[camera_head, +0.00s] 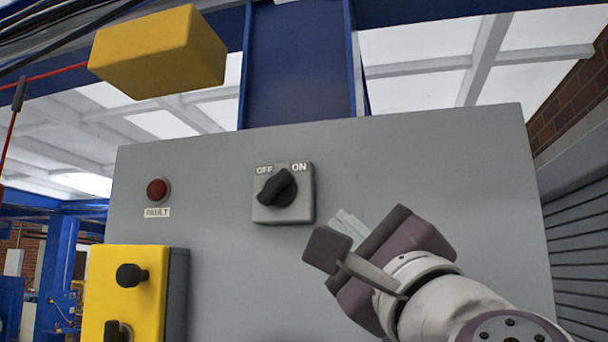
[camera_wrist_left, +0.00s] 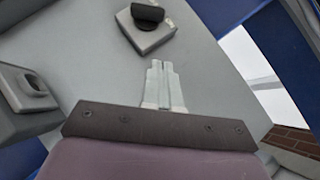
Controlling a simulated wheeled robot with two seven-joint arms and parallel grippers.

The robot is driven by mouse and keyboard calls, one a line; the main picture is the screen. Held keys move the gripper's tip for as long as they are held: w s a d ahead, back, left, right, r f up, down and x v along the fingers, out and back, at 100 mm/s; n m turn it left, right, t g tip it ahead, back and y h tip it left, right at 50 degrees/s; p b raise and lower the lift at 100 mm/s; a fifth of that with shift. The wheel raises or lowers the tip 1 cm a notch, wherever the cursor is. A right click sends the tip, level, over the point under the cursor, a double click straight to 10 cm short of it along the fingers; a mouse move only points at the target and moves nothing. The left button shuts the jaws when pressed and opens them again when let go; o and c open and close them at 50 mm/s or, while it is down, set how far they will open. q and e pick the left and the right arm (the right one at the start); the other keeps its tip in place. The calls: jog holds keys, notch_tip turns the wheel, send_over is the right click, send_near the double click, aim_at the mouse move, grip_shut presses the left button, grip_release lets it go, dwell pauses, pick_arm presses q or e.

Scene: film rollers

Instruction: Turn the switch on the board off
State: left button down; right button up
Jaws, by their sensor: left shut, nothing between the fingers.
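The switch (camera_head: 284,192) is a light grey square plate with a black knob, on the grey board (camera_head: 230,270). The labels OFF and ON sit above the knob, which slants from lower left to upper right, its upper end toward ON. My left gripper (camera_head: 348,226) is to the right of and below the switch, apart from it. Its pale fingers are shut and empty. In the left wrist view the fingertips (camera_wrist_left: 162,66) point toward the switch (camera_wrist_left: 150,30), with a gap between them. The right gripper is not in view.
A red FAULT lamp (camera_head: 157,190) is on the board left of the switch. A yellow box (camera_head: 142,294) with black knobs juts out at lower left. A yellow block (camera_head: 158,52) is above the board. A grey fixture (camera_wrist_left: 30,95) shows in the left wrist view.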

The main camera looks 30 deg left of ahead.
aim_at(293, 176)
pick_arm(q)
jog(key=w+a+r+p, duration=0.1)
jog(key=a+r+p, duration=0.1)
jog(key=w+a+r+p, duration=0.1)
jog(key=a+r+p, duration=0.1)
jog(key=a, duration=0.1)
jog(key=w+a+r+p, duration=0.1)
jog(key=a+r+p, duration=0.1)
jog(key=p, duration=0.1)
jog(key=shift+w+a+r, duration=0.15)
jog(key=shift+w+r, duration=0.1)
jog(key=shift+w, duration=0.05)
jog(key=shift+s+a, duration=0.2)
jog(key=shift+w, duration=0.3)
jog(key=shift+s+r+n+g, duration=0.2)
jog(key=shift+n+g, duration=0.1)
jog(key=shift+n, duration=0.1)
jog(key=shift+w+d, duration=0.1)
jog(key=shift+w, duration=0.05)
